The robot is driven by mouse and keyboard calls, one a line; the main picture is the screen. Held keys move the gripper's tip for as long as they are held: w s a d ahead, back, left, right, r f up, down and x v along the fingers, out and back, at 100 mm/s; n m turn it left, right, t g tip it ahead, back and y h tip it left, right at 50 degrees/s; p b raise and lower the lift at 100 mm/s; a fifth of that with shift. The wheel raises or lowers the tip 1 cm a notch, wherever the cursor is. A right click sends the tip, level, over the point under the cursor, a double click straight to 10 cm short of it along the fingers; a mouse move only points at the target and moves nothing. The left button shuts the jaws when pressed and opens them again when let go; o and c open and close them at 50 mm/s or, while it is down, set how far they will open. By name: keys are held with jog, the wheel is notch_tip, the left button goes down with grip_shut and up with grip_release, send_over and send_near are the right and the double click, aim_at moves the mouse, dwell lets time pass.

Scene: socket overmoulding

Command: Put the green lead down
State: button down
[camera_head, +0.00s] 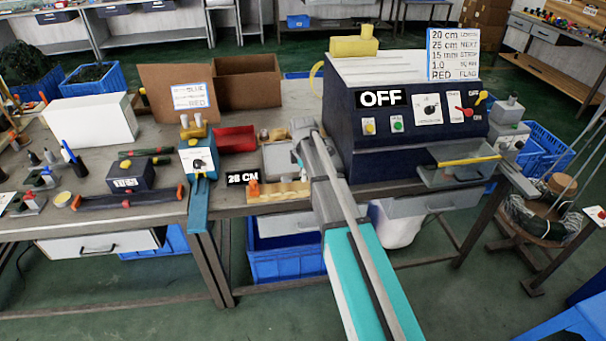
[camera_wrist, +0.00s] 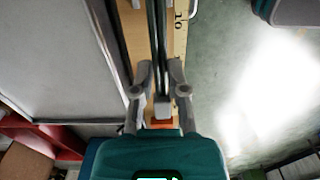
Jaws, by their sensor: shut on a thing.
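My gripper (camera_wrist: 160,92) shows in the wrist view with a grey finger on each side of a thin dark strand, and it is shut on it. This strand, which I take for the green lead (camera_wrist: 161,45), runs up the picture from between the fingers; its green colour is hard to make out. It lies over a wooden strip with printed numbers (camera_wrist: 178,45); I cannot tell whether it touches the strip. In the head view my arm covers the area, and neither the fingertips nor the held lead can be made out.
A dark blue machine (camera_head: 350,142) reading OFF stands on the right of the bench, with a yellow lead (camera_head: 468,160) on its front tray. A red bin (camera_head: 234,140) and blue device (camera_head: 198,160) are left.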

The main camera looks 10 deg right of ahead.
jog(key=s+r+p, duration=0.8)
jog(key=s+r, duration=0.1)
jog(key=s, duration=0.4)
jog(key=shift+s+d+r, duration=0.15)
jog(key=shift+s+d, duration=0.05)
jog(key=shift+s, duration=0.1)
jog(key=shift+s, duration=0.1)
dwell(0.5)
